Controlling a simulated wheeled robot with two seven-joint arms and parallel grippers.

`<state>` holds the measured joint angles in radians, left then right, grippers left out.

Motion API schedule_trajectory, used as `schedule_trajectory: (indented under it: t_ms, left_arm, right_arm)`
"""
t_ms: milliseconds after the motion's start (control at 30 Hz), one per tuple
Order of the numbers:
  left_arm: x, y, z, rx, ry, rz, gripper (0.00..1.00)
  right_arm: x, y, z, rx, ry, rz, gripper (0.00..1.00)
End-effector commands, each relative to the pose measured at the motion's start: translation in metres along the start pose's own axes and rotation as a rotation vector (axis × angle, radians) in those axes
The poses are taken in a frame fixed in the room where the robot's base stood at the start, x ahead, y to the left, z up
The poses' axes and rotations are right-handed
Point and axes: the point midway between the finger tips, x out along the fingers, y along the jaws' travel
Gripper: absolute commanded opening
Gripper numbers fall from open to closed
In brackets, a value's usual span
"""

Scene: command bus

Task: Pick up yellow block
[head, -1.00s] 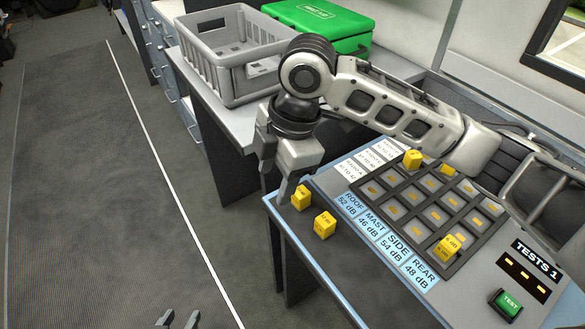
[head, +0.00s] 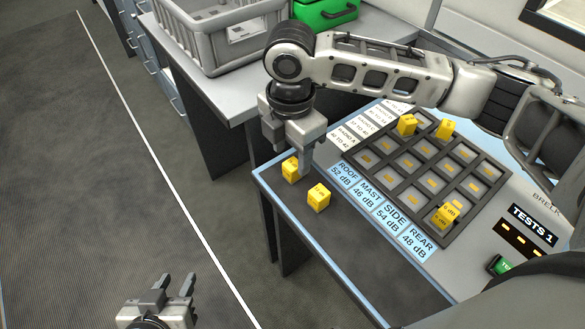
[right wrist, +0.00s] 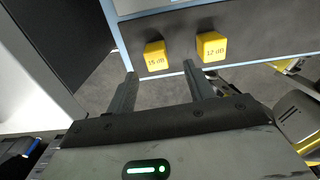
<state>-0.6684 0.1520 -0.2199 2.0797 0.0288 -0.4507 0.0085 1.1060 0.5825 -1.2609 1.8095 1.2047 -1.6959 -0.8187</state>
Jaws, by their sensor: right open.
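Two yellow blocks lie on the dark front strip of the panel table: one at the left, near the edge (head: 291,170), and one to its right (head: 318,197). In the right wrist view they read 15 dB (right wrist: 155,55) and 12 dB (right wrist: 211,46). My right gripper (head: 290,152) is open and empty, just behind the left block; one finger partly overlaps that block in the head view. In the right wrist view its fingers (right wrist: 160,70) are apart, with both blocks beyond the tips. My left gripper (head: 172,286) is open and empty at the bottom left, away from the table.
A grid tray (head: 402,190) on the panel holds yellow pieces, with several taller yellow blocks, including one at its back (head: 407,124). A green test button (head: 498,265) is at the right. A grey crate (head: 215,40) and green case (head: 325,10) stand behind. Floor at left is clear.

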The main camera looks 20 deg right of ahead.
Motion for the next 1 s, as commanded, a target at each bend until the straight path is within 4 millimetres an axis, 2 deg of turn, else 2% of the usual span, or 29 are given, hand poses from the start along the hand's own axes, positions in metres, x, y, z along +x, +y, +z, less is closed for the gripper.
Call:
schedule_trajectory:
  t_ms: [333,633,800,1000]
  left_arm:
    - [0.000,0.001,-0.001,-0.005,0.003,-0.001,0.36]
    - [0.000,0.001,-0.002,-0.009,0.005,-0.001,0.36]
    - [0.000,0.001,-0.002,-0.009,0.005,-0.001,0.36]
    - [0.000,0.001,-0.002,-0.008,0.005,-0.002,0.36]
  right_arm:
    - [0.046,0.003,0.006,0.000,0.000,-0.002,0.53]
    - [0.051,0.003,0.006,0.000,-0.001,-0.001,0.53]
    - [0.051,0.003,0.006,0.000,-0.001,-0.001,0.05]
    - [0.050,0.003,0.006,0.000,-0.001,0.000,0.04]
